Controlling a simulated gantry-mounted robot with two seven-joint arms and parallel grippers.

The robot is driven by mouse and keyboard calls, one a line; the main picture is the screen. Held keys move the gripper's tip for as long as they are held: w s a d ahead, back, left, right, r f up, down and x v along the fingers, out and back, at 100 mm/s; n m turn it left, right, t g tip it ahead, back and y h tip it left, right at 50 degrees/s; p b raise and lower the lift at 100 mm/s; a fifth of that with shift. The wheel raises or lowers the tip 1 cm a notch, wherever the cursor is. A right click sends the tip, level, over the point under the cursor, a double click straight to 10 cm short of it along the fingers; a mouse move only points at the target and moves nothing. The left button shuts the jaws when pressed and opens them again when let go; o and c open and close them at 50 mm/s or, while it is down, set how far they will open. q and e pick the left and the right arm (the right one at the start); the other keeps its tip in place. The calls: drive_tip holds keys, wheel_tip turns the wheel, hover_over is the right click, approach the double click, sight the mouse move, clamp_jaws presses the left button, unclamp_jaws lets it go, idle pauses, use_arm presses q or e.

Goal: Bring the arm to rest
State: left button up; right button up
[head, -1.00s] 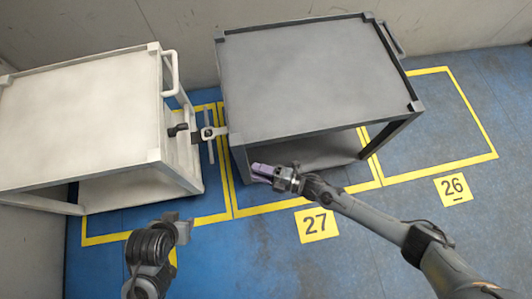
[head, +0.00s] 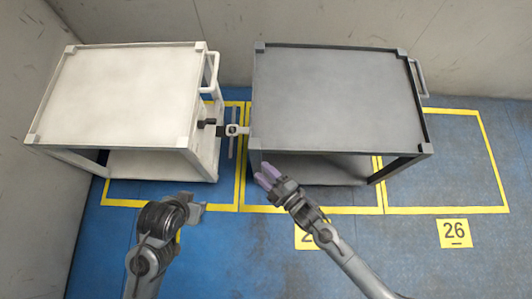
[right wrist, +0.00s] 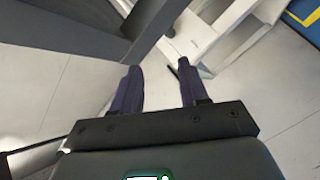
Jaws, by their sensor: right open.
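My right gripper (head: 266,176) has purple fingers and is at the front left leg of the dark grey cart (head: 335,98); I cannot tell if they touch. In the right wrist view, its two fingers (right wrist: 159,66) are apart with nothing between them. My left gripper (head: 195,211) is low in the head view, in front of the white cart (head: 125,95). Its fingers are too unclear to tell their state.
A small dark and pale fitting (head: 237,130) sits in the gap between the two carts. Yellow lines mark floor bays, and a yellow 26 plate (head: 455,233) lies at right. Grey walls stand behind and at left. The blue floor at right is clear.

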idle(0.4)
wheel_tip(320, 180, up, 11)
drive_tip(key=s+d+m+t+h+p, duration=0.2)
drive_tip(key=s+d+m+h+p, duration=0.15)
drive_tip(key=p, duration=0.45)
drive_tip(key=w+d+r+m+g+h+p, duration=0.15)
drive_tip(key=d+r+m+h+p, duration=0.25)
drive_tip(key=d+r+m, duration=0.4)
drive_tip(key=s+d+r+m+g+h+p, duration=0.25)
drive_tip(key=s+d+m+g+h, duration=0.4)
drive_tip(key=s+d, duration=0.55)
wheel_tip(320, 180, up, 38)
drive_tip(key=w+g+y+p, duration=0.1)
drive_tip(key=p, duration=3.6)
drive_tip(key=shift+d+g+y, duration=0.3)
drive_tip(key=shift+d+y, duration=0.1)
drive_tip(key=shift+d, duration=0.05)
